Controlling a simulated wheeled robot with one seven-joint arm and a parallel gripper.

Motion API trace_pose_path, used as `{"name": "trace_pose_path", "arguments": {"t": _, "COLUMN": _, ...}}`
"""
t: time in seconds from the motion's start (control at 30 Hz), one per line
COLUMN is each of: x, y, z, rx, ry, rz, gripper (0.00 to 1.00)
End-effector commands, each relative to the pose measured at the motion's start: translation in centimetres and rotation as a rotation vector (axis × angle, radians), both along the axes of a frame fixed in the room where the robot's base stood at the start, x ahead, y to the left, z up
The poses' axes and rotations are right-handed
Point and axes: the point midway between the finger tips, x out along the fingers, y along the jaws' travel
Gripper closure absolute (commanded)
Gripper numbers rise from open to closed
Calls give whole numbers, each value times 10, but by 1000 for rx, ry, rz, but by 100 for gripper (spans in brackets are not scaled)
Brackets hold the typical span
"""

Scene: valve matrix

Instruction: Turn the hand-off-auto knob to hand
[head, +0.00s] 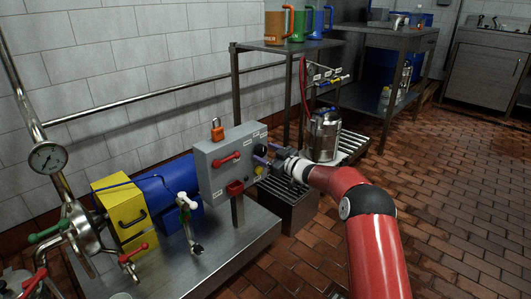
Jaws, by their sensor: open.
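A grey control box (213,172) stands on a post at the edge of the steel skid, left of my arm. A small black knob (260,150) is on the right part of its front face; its pointer and labels are too small to read, so I cannot tell its position. My gripper (264,154) reaches in from the right, with its open fingers at the knob. I cannot tell whether they touch it. The fingers partly hide that area. A yellow button (258,170) sits just below the knob.
The box also carries a red handle (228,160) and an orange padlock (217,129) on top. A yellow guard (118,207), blue motor (168,188) and valves stand left. A shelf with mugs (275,27) is behind. The tiled floor right of my arm is clear.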

Motion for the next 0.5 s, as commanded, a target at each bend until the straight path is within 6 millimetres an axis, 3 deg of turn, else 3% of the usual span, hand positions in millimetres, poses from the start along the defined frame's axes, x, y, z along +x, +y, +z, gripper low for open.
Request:
{"name": "trace_pose_path", "arguments": {"t": 0.4, "x": 7, "y": 9, "z": 0, "rx": 0, "ry": 1, "rz": -2, "gripper": 36}}
{"name": "trace_pose_path", "arguments": {"t": 0.5, "x": 7, "y": 9, "z": 0, "rx": 0, "ry": 1, "rz": -2, "gripper": 46}}
